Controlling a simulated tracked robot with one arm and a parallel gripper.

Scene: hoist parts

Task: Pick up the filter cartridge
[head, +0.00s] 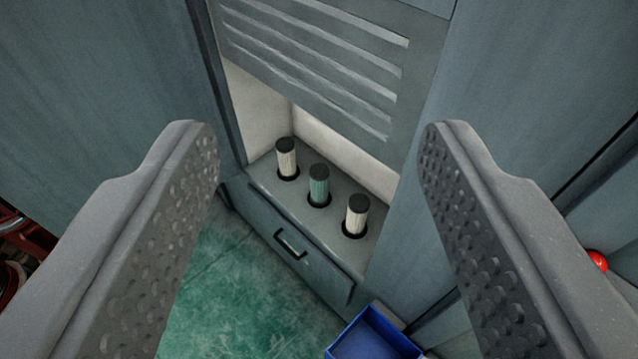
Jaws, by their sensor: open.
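Three filter cartridges with dark caps stand upright in a row on a grey ledge (268,178) inside a cabinet recess. The left cartridge (287,160) is white, the middle cartridge (319,188) is green, and the right cartridge (356,217) is white. Each stands in a dark round seat. The frame does not show which one the task names. My gripper (318,145) is open and empty, with its two fingers wide apart on either side of the row in the picture. The cartridges are beyond the fingers and apart from them.
A louvred grey panel (320,58) hangs above the recess. A drawer front with a handle (291,244) is below the ledge. A blue bin (373,338) stands on the green floor (235,300). A red knob (597,261) is at the right. Cabinet walls flank the recess.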

